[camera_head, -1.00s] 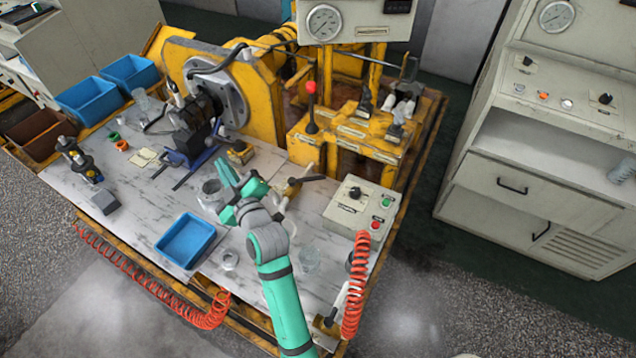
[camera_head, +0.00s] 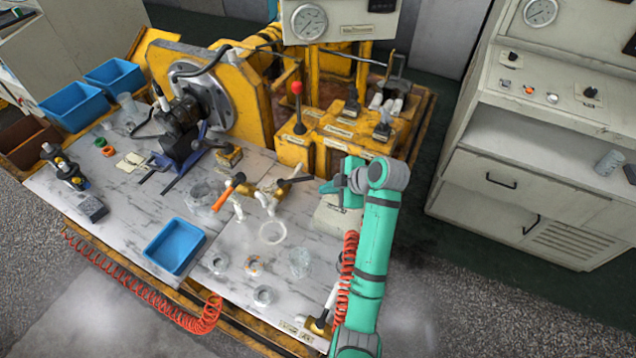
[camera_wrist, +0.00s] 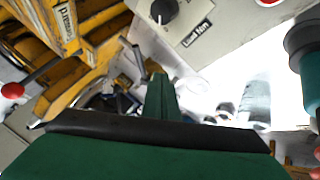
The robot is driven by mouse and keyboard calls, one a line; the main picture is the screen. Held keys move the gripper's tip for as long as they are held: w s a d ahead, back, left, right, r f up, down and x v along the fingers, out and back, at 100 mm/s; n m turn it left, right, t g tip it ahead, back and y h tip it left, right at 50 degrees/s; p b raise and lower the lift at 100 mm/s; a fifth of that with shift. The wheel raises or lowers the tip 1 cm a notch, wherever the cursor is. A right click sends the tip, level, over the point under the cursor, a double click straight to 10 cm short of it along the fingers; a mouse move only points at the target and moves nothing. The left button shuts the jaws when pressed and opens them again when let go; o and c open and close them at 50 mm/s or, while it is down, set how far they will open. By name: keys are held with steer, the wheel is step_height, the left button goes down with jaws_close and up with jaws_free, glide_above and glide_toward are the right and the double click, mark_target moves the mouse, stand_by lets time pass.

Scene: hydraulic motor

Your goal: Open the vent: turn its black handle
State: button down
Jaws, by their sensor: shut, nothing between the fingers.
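A brass fitting (camera_head: 270,191) with white pipe stubs stands on the marbled bench top in the head view. A black handle (camera_head: 296,181) points right from it; I take this to be the vent. A second handle, orange with a black end (camera_head: 226,194), stands just left of it. My teal gripper (camera_head: 330,187) is to the right of the black handle, apart from it, above the control box. It is shut and empty. In the wrist view my shut fingers (camera_wrist: 160,88) point at the bench gear; I cannot make out the black handle there.
The pale control box (camera_head: 335,218) is partly hidden under my arm; its black knob (camera_wrist: 164,10) shows in the wrist view. A red-knobbed lever (camera_head: 297,100) rises behind the handle. A blue tray (camera_head: 174,246) and glass pieces (camera_head: 300,262) lie in front. An orange coiled hose (camera_head: 346,280) hangs beside my arm.

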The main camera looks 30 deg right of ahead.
mark_target(297, 181)
steer(key=shift+s+d+f, duration=0.1)
steer(key=shift+s+d, duration=0.15)
steer(key=shift+s, duration=0.15)
steer(key=x, duration=1)
steer(key=shift+s+a, duration=0.1)
steer(key=shift+w+d, duration=0.2)
steer(key=shift+w, duration=0.35)
steer(key=shift+w+d, duration=0.15)
steer(key=shift+w, duration=0.45)
steer(key=shift+w+d+r, duration=0.15)
steer(key=shift+w, duration=0.25)
steer(key=shift+w+d+r, duration=0.1)
steer(key=shift+w+r, duration=0.05)
steer(key=shift+w, duration=0.25)
